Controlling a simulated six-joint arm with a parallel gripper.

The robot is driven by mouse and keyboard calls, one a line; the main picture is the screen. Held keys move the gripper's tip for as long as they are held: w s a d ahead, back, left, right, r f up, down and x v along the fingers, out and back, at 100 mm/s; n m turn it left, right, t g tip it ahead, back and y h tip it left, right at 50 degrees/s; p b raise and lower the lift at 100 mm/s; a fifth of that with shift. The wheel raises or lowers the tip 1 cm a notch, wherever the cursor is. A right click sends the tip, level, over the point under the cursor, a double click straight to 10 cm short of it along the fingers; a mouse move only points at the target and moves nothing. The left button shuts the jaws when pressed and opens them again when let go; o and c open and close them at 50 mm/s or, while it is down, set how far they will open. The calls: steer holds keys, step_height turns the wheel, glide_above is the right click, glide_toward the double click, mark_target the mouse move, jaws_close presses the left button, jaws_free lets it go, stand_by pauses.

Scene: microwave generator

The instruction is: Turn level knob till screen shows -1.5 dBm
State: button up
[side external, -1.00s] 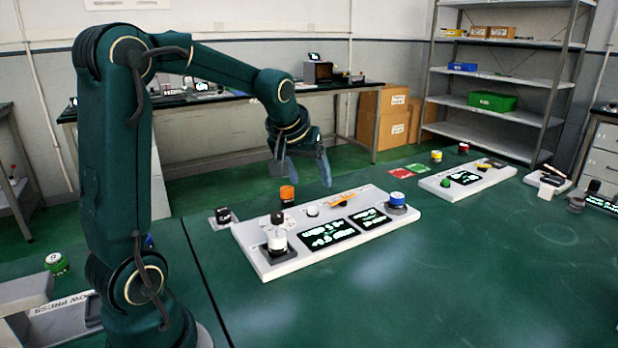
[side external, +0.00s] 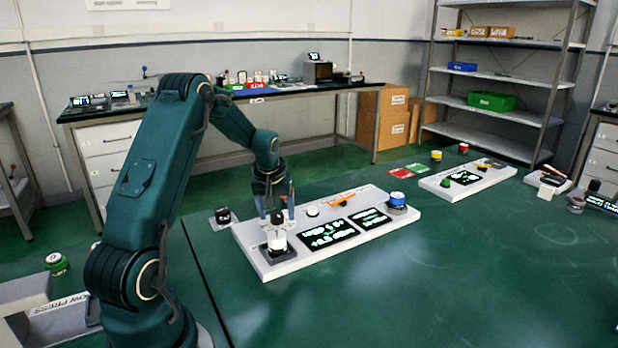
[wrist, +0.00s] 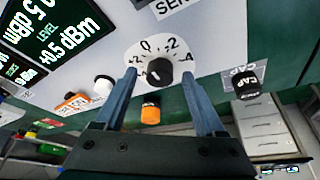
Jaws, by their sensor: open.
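The level knob (wrist: 159,70) is black and sits on a white dial marked 0, -2 and -4 in the wrist view. In the side view the knob (side external: 277,217) shows between the fingers. My gripper (wrist: 159,75) is open, with one blue finger on each side of the knob; I cannot tell whether either touches it. In the side view my gripper (side external: 276,208) points down at the panel's back left. The screen (wrist: 55,40) reads LEVEL +0.5 dBm in the wrist view and also shows in the side view (side external: 328,234).
An orange knob (wrist: 151,110) and a white button (wrist: 103,86) are near the fingers. A white-topped knob (side external: 277,242) is in front of my gripper, and a blue knob (side external: 398,199) is at the panel's right.

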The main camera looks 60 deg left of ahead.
steer(key=shift+f, duration=0.1)
jaws_close()
steer(key=shift+m, duration=0.4)
steer(key=m+t+h, duration=0.1)
steer(key=m, duration=0.2)
steer(key=shift+s+a, duration=0.15)
steer(key=shift+a+m+t+h, duration=0.1)
steer(key=shift+m+t+h, duration=0.3)
steer(key=shift+m, duration=0.95)
steer(key=shift+m+t+h, duration=0.1)
steer(key=shift+m+h, duration=0.5)
steer(key=shift+m, duration=0.75)
